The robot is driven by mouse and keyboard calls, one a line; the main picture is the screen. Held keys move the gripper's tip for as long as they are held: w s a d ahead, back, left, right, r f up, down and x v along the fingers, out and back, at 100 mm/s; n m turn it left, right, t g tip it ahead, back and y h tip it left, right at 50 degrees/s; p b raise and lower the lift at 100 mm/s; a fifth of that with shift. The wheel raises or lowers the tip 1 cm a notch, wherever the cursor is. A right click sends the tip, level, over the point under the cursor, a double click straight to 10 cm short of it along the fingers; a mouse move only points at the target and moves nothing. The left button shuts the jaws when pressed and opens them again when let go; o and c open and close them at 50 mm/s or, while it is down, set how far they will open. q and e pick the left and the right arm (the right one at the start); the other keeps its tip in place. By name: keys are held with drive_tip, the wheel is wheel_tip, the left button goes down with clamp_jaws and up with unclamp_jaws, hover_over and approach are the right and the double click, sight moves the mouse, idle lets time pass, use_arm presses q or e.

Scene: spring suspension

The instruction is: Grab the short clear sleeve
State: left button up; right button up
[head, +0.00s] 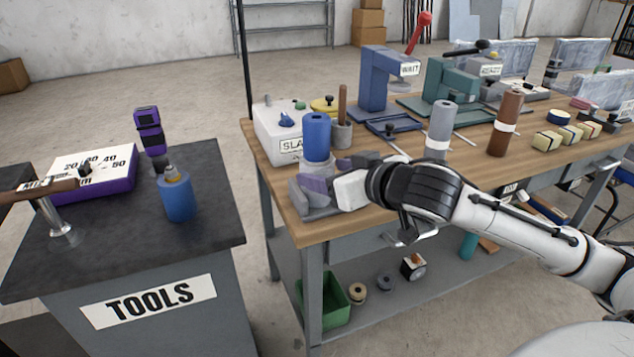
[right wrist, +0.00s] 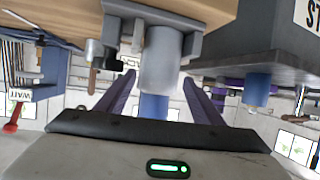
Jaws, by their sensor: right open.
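No plainly see-through sleeve stands out in either view. In the right wrist view, where the table is at the top, a smooth pale grey cylinder (right wrist: 160,62) joins a grey base (right wrist: 153,20); I cannot tell whether it is the short clear sleeve. My left gripper is out of view.
The wooden bench (head: 395,222) also holds a grey cylinder (head: 440,130), a brown cylinder (head: 506,122) and blue and green presses. A dark tools bench (head: 120,240) with a blue canister (head: 177,196) stands to the left, across a floor gap.

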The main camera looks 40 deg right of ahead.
drive_tip(key=shift+x, duration=2.3)
drive_tip(key=shift+d+r, duration=0.1)
drive_tip(key=shift+d, duration=0.05)
drive_tip(key=c, duration=0.8)
